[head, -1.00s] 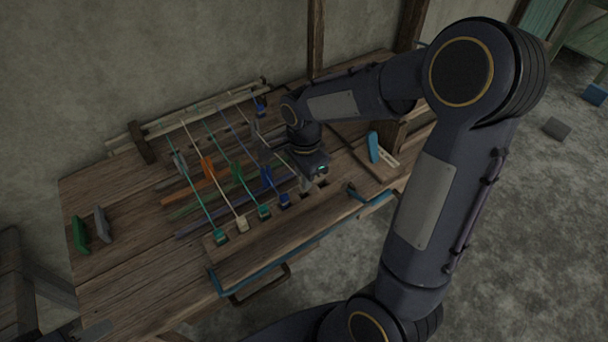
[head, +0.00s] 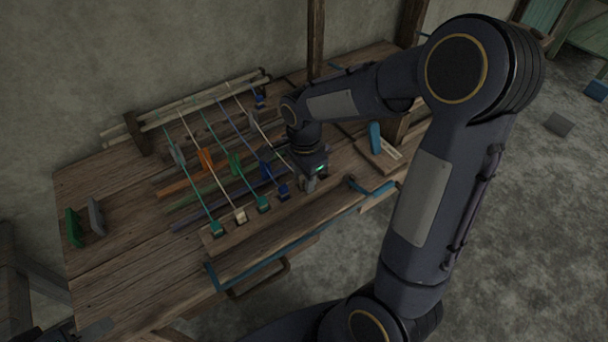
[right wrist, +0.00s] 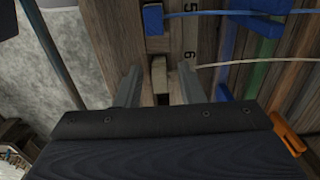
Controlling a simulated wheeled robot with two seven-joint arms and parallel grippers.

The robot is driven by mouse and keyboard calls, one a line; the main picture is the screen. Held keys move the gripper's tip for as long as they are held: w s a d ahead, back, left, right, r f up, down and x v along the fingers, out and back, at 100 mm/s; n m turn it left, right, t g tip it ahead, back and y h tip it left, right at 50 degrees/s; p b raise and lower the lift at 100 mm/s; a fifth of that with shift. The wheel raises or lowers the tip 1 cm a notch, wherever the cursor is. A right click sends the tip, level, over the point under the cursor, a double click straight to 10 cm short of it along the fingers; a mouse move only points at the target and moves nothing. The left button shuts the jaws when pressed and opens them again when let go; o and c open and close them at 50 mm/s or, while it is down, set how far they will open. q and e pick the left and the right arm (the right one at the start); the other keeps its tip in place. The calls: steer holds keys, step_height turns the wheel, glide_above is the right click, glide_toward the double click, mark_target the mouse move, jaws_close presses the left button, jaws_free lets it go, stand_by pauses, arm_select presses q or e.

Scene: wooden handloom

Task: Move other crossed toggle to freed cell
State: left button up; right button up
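My right gripper (head: 308,184) is low over the right end of the front rail. In the right wrist view its two grey fingers (right wrist: 160,84) stand apart, one on each side of a pale toggle (right wrist: 159,75), with gaps. The pale toggle carries a cream cord and sits beside the number 6. A dark empty cell (right wrist: 163,100) lies just below it. A blue toggle (right wrist: 153,18) with a blue cord sits beside number 5; it also shows in the head view (head: 284,191). Teal (head: 263,204), cream (head: 240,216) and teal (head: 218,229) toggles follow leftward. A grey tip at lower left seems my left gripper (head: 92,330).
Green (head: 74,228) and grey (head: 96,217) pieces stand at the table's left. A blue piece (head: 375,137) stands on a board at the right. A blue bar (head: 372,190) edges the front.

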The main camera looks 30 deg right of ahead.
step_height(320, 180, up, 8)
steer(key=shift+f+p, duration=0.1)
steer(key=shift+p, duration=0.3)
stand_by(0.3)
